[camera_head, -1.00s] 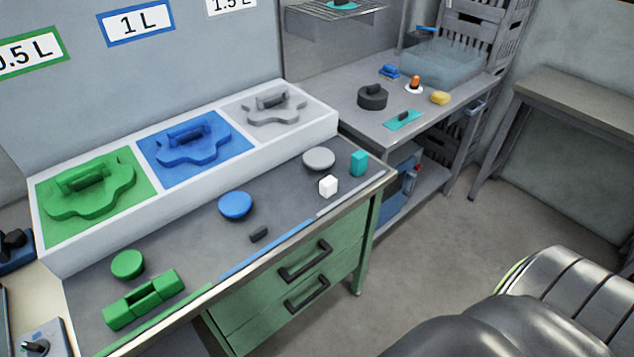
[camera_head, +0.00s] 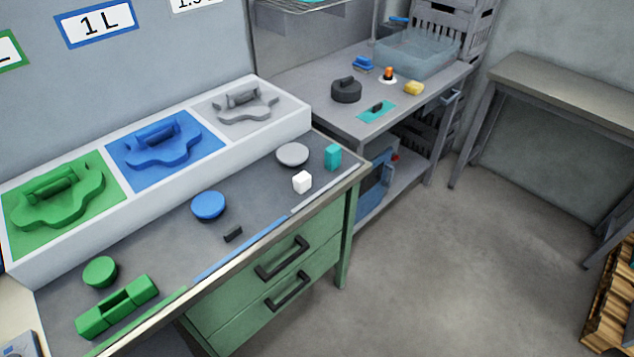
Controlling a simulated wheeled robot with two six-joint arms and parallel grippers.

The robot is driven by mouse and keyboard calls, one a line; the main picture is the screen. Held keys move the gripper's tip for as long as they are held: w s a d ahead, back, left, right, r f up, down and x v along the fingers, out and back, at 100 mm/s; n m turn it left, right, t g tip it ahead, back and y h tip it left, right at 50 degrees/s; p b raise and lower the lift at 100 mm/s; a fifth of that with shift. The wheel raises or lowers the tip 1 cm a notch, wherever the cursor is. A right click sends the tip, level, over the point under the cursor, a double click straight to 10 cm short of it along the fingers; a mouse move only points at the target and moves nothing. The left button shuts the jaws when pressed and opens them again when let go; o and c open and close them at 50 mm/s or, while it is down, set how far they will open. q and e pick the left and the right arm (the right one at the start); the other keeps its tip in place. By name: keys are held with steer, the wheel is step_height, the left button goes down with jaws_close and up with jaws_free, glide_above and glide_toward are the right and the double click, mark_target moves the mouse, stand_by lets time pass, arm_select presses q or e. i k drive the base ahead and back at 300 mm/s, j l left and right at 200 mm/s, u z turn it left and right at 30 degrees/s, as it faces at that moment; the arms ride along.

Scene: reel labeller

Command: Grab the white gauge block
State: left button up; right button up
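The white gauge block (camera_head: 302,182) is a small white block standing on the dark top of the green-drawered bench, near its right front corner. A teal block (camera_head: 333,156) stands to its right, and a grey round disc (camera_head: 292,154) lies just behind it. Neither of my grippers is in view.
A blue round piece (camera_head: 208,205), a small dark block (camera_head: 233,234), a green round piece (camera_head: 100,271) and a green holder (camera_head: 117,306) sit on the same bench. A white tray (camera_head: 290,121) with green, blue and grey sections runs behind. A grey side bench (camera_head: 311,84) stands beyond; the floor (camera_head: 430,260) at right is open.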

mark_target(302, 181)
steer(key=i+l+u, duration=0.1)
steer(key=u, duration=0.5)
steer(key=i+l+u, duration=0.2)
steer(key=l+u, duration=0.2)
steer(key=l, duration=0.55)
steer(key=l+u, duration=0.45)
steer(key=l, duration=0.55)
